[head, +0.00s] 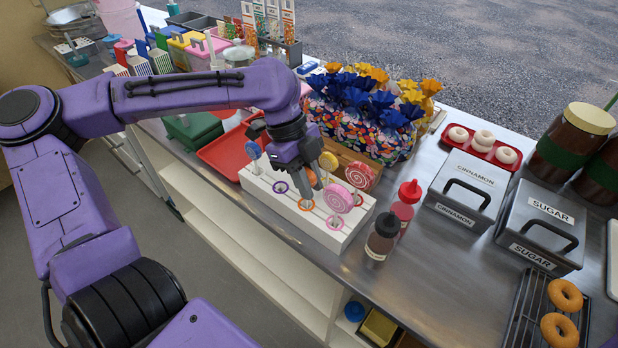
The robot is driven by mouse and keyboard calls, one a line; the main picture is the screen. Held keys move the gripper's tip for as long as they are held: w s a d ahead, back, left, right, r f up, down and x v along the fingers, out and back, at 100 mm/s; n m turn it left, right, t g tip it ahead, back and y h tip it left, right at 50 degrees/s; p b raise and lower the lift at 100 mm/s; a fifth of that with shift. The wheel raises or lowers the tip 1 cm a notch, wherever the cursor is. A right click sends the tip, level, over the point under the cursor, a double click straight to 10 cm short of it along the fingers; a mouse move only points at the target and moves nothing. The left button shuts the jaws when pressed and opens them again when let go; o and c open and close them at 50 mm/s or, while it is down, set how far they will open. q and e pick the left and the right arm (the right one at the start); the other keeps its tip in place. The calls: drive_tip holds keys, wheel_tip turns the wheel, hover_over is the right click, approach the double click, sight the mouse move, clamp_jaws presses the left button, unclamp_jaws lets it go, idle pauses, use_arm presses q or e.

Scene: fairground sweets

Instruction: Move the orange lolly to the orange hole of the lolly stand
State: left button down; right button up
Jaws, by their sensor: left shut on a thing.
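The white lolly stand (318,229) sits along the near edge of the steel counter, with coloured rings around its front holes. The orange hole (306,204) lies between a purple ring (280,187) and a pink ring (335,222). My left gripper (311,181) is over the stand, fingers pointing down just above the orange hole. It is shut on a lolly, mostly hidden by the fingers. A yellow-orange lolly head (328,161) shows just right of the fingers; whether it is the held one is unclear. My right gripper is not in view.
Pink lollies (339,198) (360,176) and a blue lolly (253,150) stand close to the gripper. Sauce bottles (382,238) are right of the stand.

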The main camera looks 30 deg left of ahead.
use_arm(q)
drive_tip(key=shift+f, duration=0.2)
drive_tip(key=shift+f, duration=0.4)
drive_tip(key=shift+c, duration=1.5)
unclamp_jaws()
drive_tip(key=shift+r+p, duration=4.1)
drive_tip(key=shift+p, duration=0.15)
drive_tip(key=shift+f, duration=0.1)
